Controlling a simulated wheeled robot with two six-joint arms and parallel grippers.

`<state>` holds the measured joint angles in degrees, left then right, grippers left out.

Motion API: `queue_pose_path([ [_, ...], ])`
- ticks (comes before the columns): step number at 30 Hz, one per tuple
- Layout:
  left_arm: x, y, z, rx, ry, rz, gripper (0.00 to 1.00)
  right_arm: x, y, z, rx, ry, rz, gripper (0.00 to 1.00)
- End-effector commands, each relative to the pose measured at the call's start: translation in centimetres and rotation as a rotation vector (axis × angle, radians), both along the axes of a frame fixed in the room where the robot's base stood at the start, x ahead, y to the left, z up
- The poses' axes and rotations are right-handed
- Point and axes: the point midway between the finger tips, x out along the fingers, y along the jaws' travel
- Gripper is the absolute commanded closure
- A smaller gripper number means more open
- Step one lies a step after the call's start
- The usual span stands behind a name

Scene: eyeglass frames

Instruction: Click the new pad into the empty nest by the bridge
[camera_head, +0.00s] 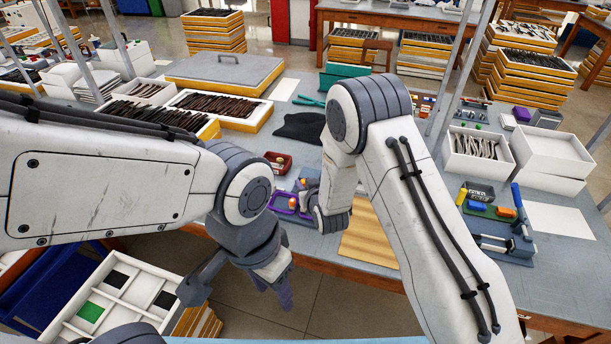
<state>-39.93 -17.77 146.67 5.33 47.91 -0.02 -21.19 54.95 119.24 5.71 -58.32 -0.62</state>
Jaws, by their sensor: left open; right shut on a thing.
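My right gripper (301,194) is at the purple tray (277,201) near the table's front edge. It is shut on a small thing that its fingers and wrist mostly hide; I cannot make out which. A small orange piece (293,202) shows close beside its fingers. My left gripper (240,288) is open and empty, pointing down in front of the table edge, over the floor. I cannot make out the new pad, the bridge or the empty nest; they are too small or hidden behind my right arm.
A small red tray (279,162) and a black cloth (299,127) lie behind the purple tray. A yellow wooden board (366,238) lies right of it. A white compartment box (117,297) stands lower left. White bins (478,152) and a blue-handled tool (519,208) are at right.

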Motion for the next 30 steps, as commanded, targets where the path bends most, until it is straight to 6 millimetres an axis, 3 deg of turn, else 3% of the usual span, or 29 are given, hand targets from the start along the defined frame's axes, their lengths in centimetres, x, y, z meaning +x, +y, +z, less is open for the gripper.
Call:
queue_pose_path([
  [15, 0.0, 0.0, -0.6, 0.001, 0.001, 0.0, 0.5, -0.1, -0.2, -0.3, -0.001, -0.001, -0.001, 1.0],
  [30, 0.0, 0.0, -4.9, 0.001, 0.001, 0.0, 0.5, -0.1, -0.2, -4.8, -0.001, -0.001, -0.002, 1.0],
])
